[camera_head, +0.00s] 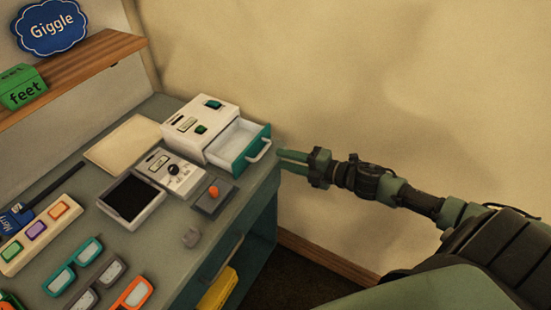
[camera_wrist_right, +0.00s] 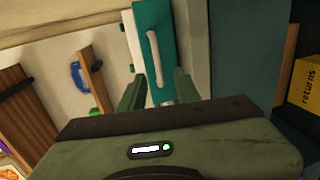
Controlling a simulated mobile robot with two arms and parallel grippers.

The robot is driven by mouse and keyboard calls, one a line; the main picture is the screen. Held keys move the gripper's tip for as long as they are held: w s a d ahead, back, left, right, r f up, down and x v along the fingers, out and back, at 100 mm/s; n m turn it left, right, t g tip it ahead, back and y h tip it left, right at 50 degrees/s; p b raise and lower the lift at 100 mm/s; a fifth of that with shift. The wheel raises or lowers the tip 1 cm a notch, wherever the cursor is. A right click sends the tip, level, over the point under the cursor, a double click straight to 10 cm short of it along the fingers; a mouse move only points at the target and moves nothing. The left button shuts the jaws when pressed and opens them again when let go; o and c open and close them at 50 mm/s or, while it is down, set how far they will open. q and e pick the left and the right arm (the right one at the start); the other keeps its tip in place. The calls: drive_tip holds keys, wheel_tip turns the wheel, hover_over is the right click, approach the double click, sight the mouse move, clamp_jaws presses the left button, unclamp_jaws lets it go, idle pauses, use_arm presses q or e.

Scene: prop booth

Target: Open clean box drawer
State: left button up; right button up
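The clean box (camera_head: 207,122) is a white unit with green buttons at the back of the counter. Its drawer (camera_head: 238,144) stands pulled out, with a white, empty-looking inside and a teal front with a pale bar handle (camera_head: 260,150). My right gripper (camera_head: 279,159) is just right of the handle, pointing left toward it, with its fingers apart. In the right wrist view, the handle (camera_wrist_right: 153,58) lies ahead of the gap between the open fingers (camera_wrist_right: 158,92), apart from them. My left gripper is out of view.
The counter (camera_head: 160,235) holds a black-topped tray (camera_head: 131,198), a dial device (camera_head: 171,171), an orange-knob switch (camera_head: 212,195) and several glasses frames (camera_head: 133,293). A wooden shelf (camera_head: 85,70) is at upper left. A yellow box (camera_head: 217,290) sits below.

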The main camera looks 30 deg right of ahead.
drive_tip(key=shift+v, duration=0.85)
drive_tip(key=s+d+f+m+h, duration=0.2)
drive_tip(key=d+f+m+h, duration=0.15)
drive_tip(key=f, duration=0.45)
drive_tip(key=s+d+f+m+h, duration=0.15)
drive_tip(key=d+f+m, duration=0.3)
drive_tip(key=f, duration=0.45)
drive_tip(key=s+f+m+g+h, duration=0.25)
drive_tip(key=s+f, duration=0.25)
drive_tip(key=f, duration=0.3)
drive_tip(key=s+f+m+g+h, duration=0.1)
drive_tip(key=s+f+m+g, duration=0.1)
drive_tip(key=s+f+m, duration=0.45)
drive_tip(key=s+a+f+m+g, duration=0.1)
drive_tip(key=s+a+f+g, duration=0.1)
drive_tip(key=s+a+f, duration=0.3)
drive_tip(key=s+a+f+m+g, duration=0.2)
drive_tip(key=s+a+f, duration=0.4)
drive_tip(key=s, duration=0.7)
drive_tip(key=s+a+f+m+g, duration=0.1)
drive_tip(key=s+a+f+g, duration=0.3)
drive_tip(key=s, duration=0.6)
wheel_tip(320, 180, down, 3)
drive_tip(key=shift+a+f+m+y, duration=0.1)
drive_tip(key=shift+a+m+y, duration=0.25)
drive_tip(key=shift+a, duration=0.6)
